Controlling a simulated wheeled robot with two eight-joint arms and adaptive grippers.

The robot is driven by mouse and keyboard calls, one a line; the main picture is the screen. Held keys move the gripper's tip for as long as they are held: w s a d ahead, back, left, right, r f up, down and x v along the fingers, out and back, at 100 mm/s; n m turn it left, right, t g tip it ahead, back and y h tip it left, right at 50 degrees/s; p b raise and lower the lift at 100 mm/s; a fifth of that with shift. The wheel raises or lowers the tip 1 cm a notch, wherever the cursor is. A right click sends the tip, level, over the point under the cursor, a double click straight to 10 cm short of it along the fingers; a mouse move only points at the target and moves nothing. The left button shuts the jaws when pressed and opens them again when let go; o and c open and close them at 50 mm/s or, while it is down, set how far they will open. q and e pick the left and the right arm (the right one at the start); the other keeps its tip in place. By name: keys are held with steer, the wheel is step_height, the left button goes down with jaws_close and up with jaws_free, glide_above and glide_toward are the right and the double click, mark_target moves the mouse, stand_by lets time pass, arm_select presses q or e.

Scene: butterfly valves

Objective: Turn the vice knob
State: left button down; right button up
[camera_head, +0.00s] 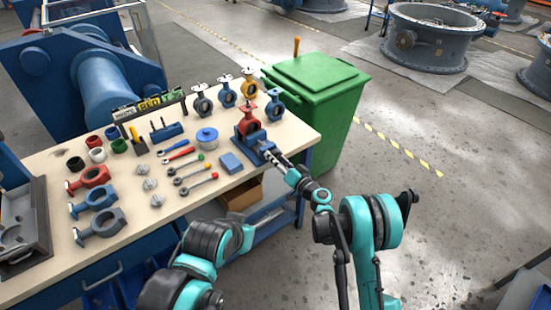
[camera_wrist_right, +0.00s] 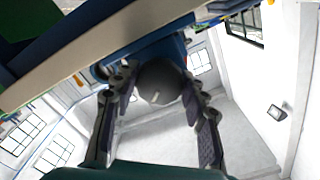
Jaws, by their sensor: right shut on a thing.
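The blue vice (camera_head: 251,141) stands at the right corner of the workbench, with a red butterfly valve (camera_head: 247,121) upright in it. My right gripper (camera_head: 269,152) reaches the vice's front end from the lower right. In the right wrist view, the round grey vice knob (camera_wrist_right: 160,84) sits between the two fingers of my right gripper (camera_wrist_right: 158,90), which is shut on it. The blue vice body (camera_wrist_right: 158,52) shows just behind the knob. In the head view the knob is hidden at the gripper. My left arm shows at the bottom, but its gripper is not in view.
A green bin (camera_head: 318,90) stands close behind the vice corner. The floor at right is open.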

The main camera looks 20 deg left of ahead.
steer(key=n, duration=0.3)
steer(key=shift+f+n, duration=0.1)
steer(key=shift+n, duration=2)
steer(key=o, duration=1.2)
steer(key=v, duration=1.2)
